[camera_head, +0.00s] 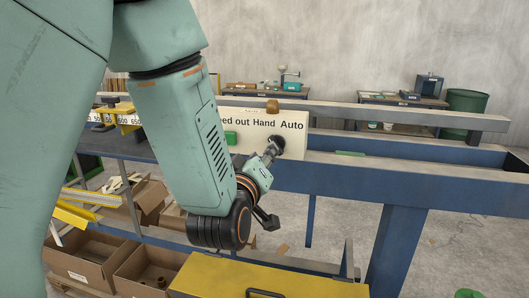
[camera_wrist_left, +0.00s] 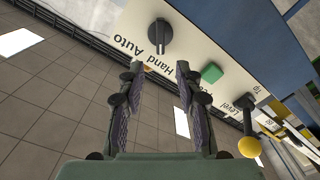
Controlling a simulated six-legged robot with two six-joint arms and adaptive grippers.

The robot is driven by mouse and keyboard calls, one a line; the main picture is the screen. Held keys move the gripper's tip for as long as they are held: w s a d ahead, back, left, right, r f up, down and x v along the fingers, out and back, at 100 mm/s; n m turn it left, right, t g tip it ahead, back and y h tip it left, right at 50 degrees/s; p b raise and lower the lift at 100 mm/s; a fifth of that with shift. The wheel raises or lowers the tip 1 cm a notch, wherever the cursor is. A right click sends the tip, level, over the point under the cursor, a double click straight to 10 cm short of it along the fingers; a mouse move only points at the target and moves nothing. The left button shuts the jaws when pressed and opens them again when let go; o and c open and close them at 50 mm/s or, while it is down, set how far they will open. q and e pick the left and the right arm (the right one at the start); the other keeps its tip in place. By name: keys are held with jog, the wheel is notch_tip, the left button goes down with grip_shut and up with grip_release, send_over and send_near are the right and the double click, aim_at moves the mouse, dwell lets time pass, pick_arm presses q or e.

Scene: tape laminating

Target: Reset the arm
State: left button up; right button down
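My left gripper (camera_head: 268,157) is in front of the white control panel (camera_head: 296,146), small and partly hidden by my wrist in the head view. In the left wrist view, its two fingers (camera_wrist_left: 160,68) are spread apart with nothing between them. A black rotary knob (camera_wrist_left: 160,34) on the panel lies beyond the fingertips, by the words Hand and Auto. The knob also shows in the head view (camera_head: 278,143), close to the gripper; contact cannot be told. A green button (camera_wrist_left: 211,73) is beside it. My right gripper is out of view.
A yellow-ball lever (camera_wrist_left: 249,147) stands at the panel's far end. Blue machine beams (camera_head: 400,180) run right of the panel. Cardboard boxes (camera_head: 80,262) sit below my left arm, and a yellow case (camera_head: 230,280) is at the front. Tables stand along the back wall.

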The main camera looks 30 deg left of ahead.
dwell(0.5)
pick_arm(q)
jog(key=s+d+f+m+g+h+b, duration=0.1)
jog(key=s+d+f+m+g+b, duration=0.2)
jog(key=f, duration=0.8)
jog(key=s+f+m+g+h+b, duration=0.1)
jog(key=s+f+m+g+h, duration=0.2)
jog(key=f, duration=0.8)
jog(key=s+d+f+m+g+b, duration=0.25)
jog(key=s+f+g, duration=0.2)
jog(key=f, duration=0.65)
jog(key=s+f+m+g+b, duration=0.1)
jog(key=s+f+g+b, duration=0.6)
jog(key=s+f, duration=1.7)
jog(key=shift+s+d+h+b, duration=0.2)
jog(key=shift+s+h+b, duration=0.15)
jog(key=shift+b, duration=0.8)
jog(key=shift+f, duration=0.1)
